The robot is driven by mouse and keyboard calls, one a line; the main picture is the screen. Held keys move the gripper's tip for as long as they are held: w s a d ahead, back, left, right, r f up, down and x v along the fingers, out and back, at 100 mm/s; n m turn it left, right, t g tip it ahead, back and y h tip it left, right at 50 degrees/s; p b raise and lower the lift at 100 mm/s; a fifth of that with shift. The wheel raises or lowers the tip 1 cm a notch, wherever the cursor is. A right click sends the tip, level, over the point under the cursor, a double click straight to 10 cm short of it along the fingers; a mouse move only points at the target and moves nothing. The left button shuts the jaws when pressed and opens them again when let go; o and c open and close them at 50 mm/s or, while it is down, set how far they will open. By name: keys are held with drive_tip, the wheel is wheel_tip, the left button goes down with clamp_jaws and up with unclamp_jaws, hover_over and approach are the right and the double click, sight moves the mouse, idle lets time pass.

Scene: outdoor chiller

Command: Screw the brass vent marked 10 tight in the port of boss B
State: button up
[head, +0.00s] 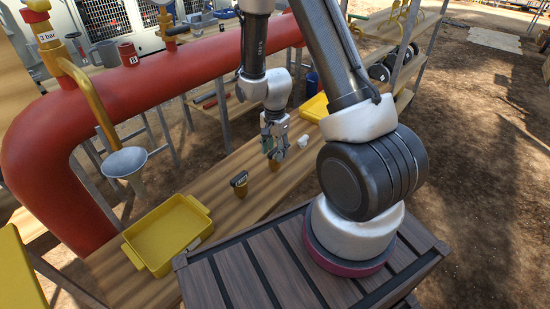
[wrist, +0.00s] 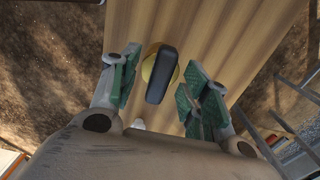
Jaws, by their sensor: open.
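My gripper (head: 274,143) is over the wooden plank, pointing down, with its fingers apart. In the wrist view its green-padded fingers (wrist: 161,88) stand on either side of a brass vent (wrist: 150,67) with a black bar-shaped top. The fingers appear apart from it. In the head view the brass body of this vent (head: 275,164) shows just below the fingers. A second brass vent with a black top (head: 239,185) stands on the plank to the left. I cannot read a number on either vent. A red boss (head: 128,53) on the red pipe carries a white label that looks like B.
A yellow tray (head: 165,236) lies on the plank (head: 215,215) at the lower left. A small white piece (head: 303,141) and a yellow container (head: 315,107) lie right of my gripper.

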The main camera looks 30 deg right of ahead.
clamp_jaws()
drive_tip(key=shift+r, duration=3.55)
drive_tip(key=c, duration=0.9)
unclamp_jaws()
clamp_jaws()
